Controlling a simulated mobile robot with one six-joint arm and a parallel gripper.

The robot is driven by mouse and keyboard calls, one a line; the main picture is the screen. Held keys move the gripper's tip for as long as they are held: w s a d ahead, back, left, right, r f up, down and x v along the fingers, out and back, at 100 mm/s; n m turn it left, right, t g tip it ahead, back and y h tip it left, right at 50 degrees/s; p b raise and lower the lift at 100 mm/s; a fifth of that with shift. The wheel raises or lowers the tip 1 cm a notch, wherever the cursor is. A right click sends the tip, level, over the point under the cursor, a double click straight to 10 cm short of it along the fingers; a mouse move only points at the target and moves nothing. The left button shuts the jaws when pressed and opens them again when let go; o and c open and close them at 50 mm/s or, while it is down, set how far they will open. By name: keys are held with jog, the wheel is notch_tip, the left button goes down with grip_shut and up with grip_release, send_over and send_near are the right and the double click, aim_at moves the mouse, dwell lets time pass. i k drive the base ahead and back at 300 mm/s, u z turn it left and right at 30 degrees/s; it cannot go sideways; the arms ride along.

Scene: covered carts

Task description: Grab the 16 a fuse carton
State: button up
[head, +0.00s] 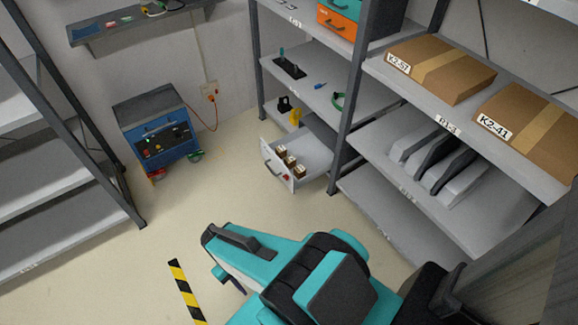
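Small brown cartons with pale label faces stand in a row in an open light-grey drawer (315,150), low at the back centre of the head view. I make out a left carton (281,151), a middle carton (290,161) and a right carton (299,171). Their labels are too small to read, so I cannot tell which is the 16 A fuse carton. My teal and black arm fills the bottom centre, well in front of the drawer. My gripper's fingers cannot be made out.
A grey shelf (60,230) is on the left. Cardboard boxes (440,68) lie on the right shelving. A yellow-black floor strip (186,290) lies left of my arm. The floor before the drawer is clear.

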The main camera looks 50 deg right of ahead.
aim_at(281, 151)
jog(key=z, duration=4.45)
jog(key=i, duration=0.1)
jog(key=u, duration=3.05)
jog(key=k, duration=0.9)
jog(key=u, duration=0.2)
jog(key=i, duration=0.75)
jog(key=z, duration=0.05)
